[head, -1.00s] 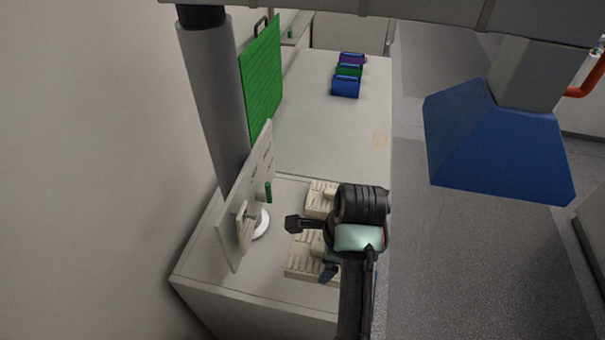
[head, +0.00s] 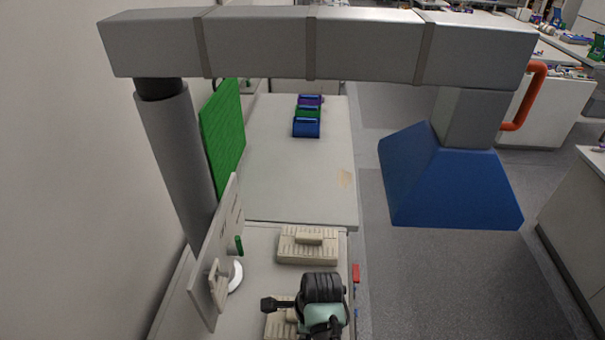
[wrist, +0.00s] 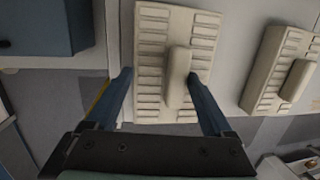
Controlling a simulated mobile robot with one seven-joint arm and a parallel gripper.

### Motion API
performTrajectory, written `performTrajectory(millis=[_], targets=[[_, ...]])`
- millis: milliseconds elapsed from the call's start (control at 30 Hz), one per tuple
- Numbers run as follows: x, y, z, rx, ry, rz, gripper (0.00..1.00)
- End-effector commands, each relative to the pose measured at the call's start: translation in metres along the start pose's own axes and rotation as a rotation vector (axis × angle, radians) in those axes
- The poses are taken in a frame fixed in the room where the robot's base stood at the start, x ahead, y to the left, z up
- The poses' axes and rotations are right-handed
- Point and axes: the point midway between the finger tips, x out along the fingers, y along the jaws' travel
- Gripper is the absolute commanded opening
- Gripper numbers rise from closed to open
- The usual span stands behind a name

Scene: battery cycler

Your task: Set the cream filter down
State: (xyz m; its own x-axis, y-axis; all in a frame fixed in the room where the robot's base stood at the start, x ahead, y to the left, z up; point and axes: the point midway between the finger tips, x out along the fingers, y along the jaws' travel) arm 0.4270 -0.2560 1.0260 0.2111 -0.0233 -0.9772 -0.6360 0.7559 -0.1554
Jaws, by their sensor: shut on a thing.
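My gripper (wrist: 162,88) is at the near end of the bench, low in the head view (head: 305,312). It is shut on a cream filter (wrist: 150,62), a flat ribbed block with a raised bar, which lies between the two dark fingers in the wrist view. The right finger is beside the bar. The near cream block in the head view (head: 277,325) is mostly hidden by my gripper. A second, similar cream filter (head: 308,258) lies on the bench just beyond; one also shows at right in the wrist view (wrist: 270,88). I cannot tell whether the held filter touches the bench.
A white upright panel (head: 222,240) stands on the bench to the left of my gripper. A grey duct with a blue hood (head: 450,185) hangs to the right.

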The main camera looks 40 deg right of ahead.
Motion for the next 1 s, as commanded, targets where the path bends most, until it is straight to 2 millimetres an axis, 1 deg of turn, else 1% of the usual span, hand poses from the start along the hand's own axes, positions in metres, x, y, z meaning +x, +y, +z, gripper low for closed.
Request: performTrajectory(millis=[200,233,300,533,667,767,867,1000], targets=[[0.002,0.000,0.000,0.000,-0.001,-0.002,0.00],[0.003,0.000,0.000,0.000,0.000,0.000,0.88],[0.002,0.000,0.000,0.000,0.000,0.000,1.00],[0.001,0.000,0.000,0.000,0.000,0.000,1.00],[-0.004,-0.001,0.000,0.000,0.000,-0.002,1.00],[-0.015,-0.001,0.000,0.000,-0.001,-0.003,1.00],[-0.032,-0.001,0.000,0.001,-0.001,-0.005,1.00],[-0.059,-0.001,0.000,0.001,-0.001,-0.005,1.00]])
